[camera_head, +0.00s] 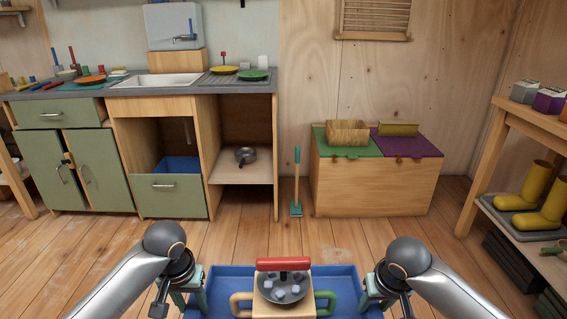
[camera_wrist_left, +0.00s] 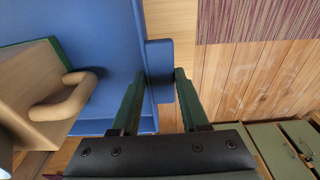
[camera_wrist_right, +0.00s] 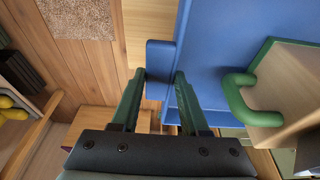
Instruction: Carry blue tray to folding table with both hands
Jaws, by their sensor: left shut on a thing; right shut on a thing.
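The blue tray (camera_head: 340,272) is in front of me at the bottom of the head view, its near part cut off. It carries a pale wooden box (camera_head: 265,308) with a tan handle (camera_head: 240,304) and a green handle (camera_head: 326,303). A grey dish of pale cubes (camera_head: 286,290) and a red bar (camera_head: 283,264) show at the box. My left gripper (camera_wrist_left: 158,82) is shut on the tray's left side grip (camera_wrist_left: 158,58). My right gripper (camera_wrist_right: 160,80) is shut on its right side grip (camera_wrist_right: 158,56). I cannot identify the folding table.
Open plank floor lies ahead. A wooden chest (camera_head: 372,188), a teal-handled broom (camera_head: 297,184) and a sink counter (camera_head: 155,82) line the back wall. A shelf with yellow boots (camera_head: 541,206) stands right. A pale wooden surface (camera_wrist_right: 137,32) shows beside the tray.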

